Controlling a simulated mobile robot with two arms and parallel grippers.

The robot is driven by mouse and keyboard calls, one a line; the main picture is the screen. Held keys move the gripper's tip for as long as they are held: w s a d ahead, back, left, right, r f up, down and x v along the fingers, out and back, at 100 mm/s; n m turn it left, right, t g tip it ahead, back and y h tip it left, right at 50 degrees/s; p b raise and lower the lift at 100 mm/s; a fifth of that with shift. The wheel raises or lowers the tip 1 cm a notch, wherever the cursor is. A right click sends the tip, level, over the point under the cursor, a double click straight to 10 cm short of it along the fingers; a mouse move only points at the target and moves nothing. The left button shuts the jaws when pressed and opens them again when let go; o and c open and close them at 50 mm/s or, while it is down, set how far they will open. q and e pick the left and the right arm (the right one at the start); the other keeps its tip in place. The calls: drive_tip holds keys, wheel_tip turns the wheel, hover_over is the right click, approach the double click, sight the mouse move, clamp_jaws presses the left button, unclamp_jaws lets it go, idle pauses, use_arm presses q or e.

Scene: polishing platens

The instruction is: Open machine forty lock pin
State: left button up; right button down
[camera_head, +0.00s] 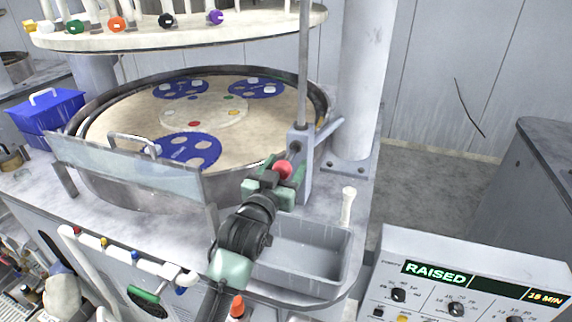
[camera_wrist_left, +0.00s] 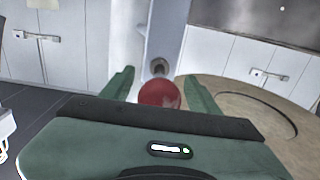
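The lock pin's red ball knob (camera_head: 283,169) sits low on the grey upright bracket (camera_head: 301,150) at the machine's front right. My left gripper (camera_head: 274,174) is right at the knob. In the left wrist view the red knob (camera_wrist_left: 160,94) lies between the two green fingers (camera_wrist_left: 160,90), which stand apart with the knob in the gap. A short metal stem (camera_wrist_left: 159,68) runs from the knob to the bracket. Clear gaps show beside the knob, so the fingers look open around it. My right gripper is in neither view.
A round platen (camera_head: 110,125) with blue carriers lies left of the bracket, behind a clear splash guard (camera_head: 130,170). The upper plate (camera_head: 200,35) is above. A grey bin (camera_head: 300,262) and a control box reading RAISED (camera_head: 440,272) are in front and right.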

use_arm(q)
drive_tip(key=shift+s+f, duration=0.15)
drive_tip(key=shift+s, duration=0.05)
drive_tip(key=b+v, duration=0.2)
drive_tip(key=v, duration=0.5)
drive_tip(key=shift+s, duration=0.2)
drive_tip(key=shift+a, duration=0.1)
